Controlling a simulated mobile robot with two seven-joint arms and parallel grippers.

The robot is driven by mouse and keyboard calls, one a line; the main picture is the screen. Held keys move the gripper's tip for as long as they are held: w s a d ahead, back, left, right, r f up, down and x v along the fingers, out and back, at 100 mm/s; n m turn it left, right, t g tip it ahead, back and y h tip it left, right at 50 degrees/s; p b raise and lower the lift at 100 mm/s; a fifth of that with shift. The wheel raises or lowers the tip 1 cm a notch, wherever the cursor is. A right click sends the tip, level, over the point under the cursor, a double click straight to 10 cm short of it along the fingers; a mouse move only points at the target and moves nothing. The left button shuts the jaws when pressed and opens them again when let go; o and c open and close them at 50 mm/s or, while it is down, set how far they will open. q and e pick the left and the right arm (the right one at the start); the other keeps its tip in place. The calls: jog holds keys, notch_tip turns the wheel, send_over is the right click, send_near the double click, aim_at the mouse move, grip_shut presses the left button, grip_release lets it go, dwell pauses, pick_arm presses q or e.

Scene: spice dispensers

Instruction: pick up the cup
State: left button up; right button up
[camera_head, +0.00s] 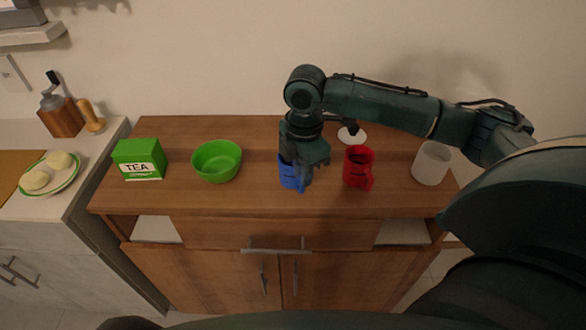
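A blue cup (290,177) stands on the wooden cabinet top, near its front middle. My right gripper (304,170) points down at the blue cup and covers its upper right part. Its fingers are too small and overlapped to tell whether they are open or shut on the cup. A red cup (358,168) stands just to the right, apart from the gripper. A white cup (431,163) stands near the right end of the top. My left gripper is out of view.
The wooden cabinet (250,199) also holds a green bowl (217,161) and a green tea box (139,160) on the left. A white round item (352,136) lies behind the red cup. The left counter has a plate (50,190) and a grinder (60,112).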

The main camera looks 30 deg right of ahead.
aim_at(287, 178)
jog(key=shift+f, duration=1.95)
grip_shut()
jog(key=shift+r, duration=0.1)
